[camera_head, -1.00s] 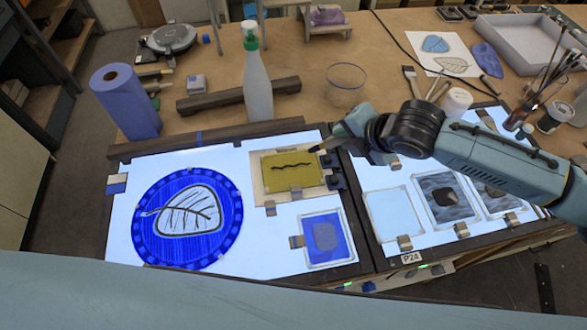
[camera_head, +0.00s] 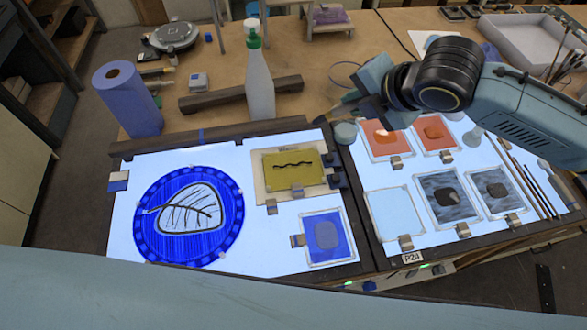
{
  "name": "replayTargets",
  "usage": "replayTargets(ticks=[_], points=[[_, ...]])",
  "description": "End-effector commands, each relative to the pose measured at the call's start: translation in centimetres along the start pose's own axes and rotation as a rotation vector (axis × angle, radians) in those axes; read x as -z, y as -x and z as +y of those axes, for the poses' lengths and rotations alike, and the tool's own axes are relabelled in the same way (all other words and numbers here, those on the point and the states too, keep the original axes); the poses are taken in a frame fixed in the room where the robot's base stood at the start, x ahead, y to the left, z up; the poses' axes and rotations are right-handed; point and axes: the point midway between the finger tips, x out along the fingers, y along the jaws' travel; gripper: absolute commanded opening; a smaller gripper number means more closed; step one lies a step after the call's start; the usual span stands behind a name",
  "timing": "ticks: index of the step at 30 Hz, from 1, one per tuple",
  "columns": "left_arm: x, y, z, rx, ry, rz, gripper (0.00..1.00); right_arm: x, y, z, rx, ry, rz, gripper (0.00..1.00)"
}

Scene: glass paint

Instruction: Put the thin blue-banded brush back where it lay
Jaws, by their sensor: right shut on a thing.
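My right gripper (camera_head: 352,98) comes in from the right above the back edge of the light table. It is shut on a thin brush (camera_head: 325,117), of which only a short dark-tipped end shows past the fingers, pointing down and left. The rest of the brush is hidden by the gripper, and no blue band can be made out. Several thin brushes or sticks (camera_head: 527,182) lie side by side on the right end of the lit panel. My left gripper is not in view.
A yellow glass piece (camera_head: 290,181) with a black wavy line is clamped left of the gripper. Orange panes (camera_head: 384,143) lie under the arm. A small round pot (camera_head: 344,133) is close below the gripper.

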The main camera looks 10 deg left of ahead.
Motion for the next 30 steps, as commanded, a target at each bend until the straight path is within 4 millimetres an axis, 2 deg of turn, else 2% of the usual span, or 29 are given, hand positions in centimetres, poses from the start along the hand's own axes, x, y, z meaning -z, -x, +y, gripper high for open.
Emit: replayTargets(ticks=[7,10,18,23,30], points=[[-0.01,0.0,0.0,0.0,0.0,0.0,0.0,-0.03,0.04,0.04,-0.001,-0.002,0.0,0.0],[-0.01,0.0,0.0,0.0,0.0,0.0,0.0,-0.11,0.0,0.0,-0.003,-0.058,0.029,0.0],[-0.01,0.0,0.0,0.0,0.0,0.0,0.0,-0.04,-0.03,-0.03,-0.017,-0.406,0.22,0.0],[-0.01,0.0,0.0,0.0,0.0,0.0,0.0,-0.05,-0.02,0.0,-0.021,-0.494,0.267,0.0],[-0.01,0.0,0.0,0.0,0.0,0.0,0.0,-0.05,-0.06,-0.07,-0.034,-0.826,0.447,0.0]])
